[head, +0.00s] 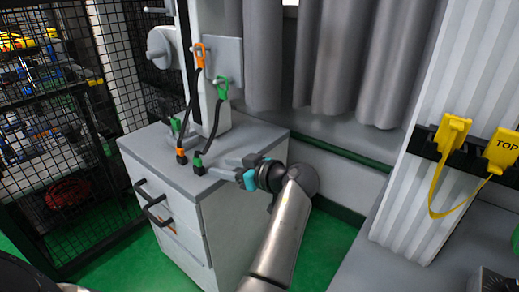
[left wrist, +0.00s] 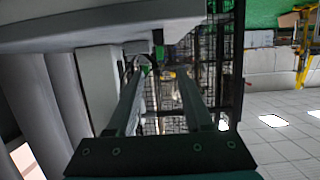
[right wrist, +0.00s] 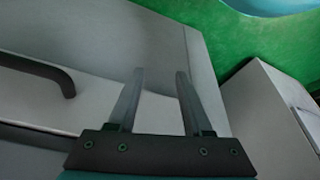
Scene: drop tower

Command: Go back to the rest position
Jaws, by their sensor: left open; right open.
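My left gripper (head: 226,168) is over the right part of the grey drawer cabinet's top (head: 150,144), its fingers pointing left toward two plugs. In the left wrist view its fingers (left wrist: 160,85) are apart and I see nothing gripped. The orange plug (head: 181,156) and green plug (head: 198,164) are at the cabinet top, with dark cables up to an orange clip (head: 200,55) and a green clip (head: 221,89). My right gripper (right wrist: 160,75) is open and empty in front of a pale panel beside a dark handle (right wrist: 40,70); it does not show in the head view.
A pale column (head: 204,105) rises from the cabinet. A black mesh cage (head: 60,120) stands left, grey curtains (head: 330,60) behind. Yellow clips (head: 452,137) with a strap hang on a rack at right. Green floor (head: 320,240) shows right of the cabinet.

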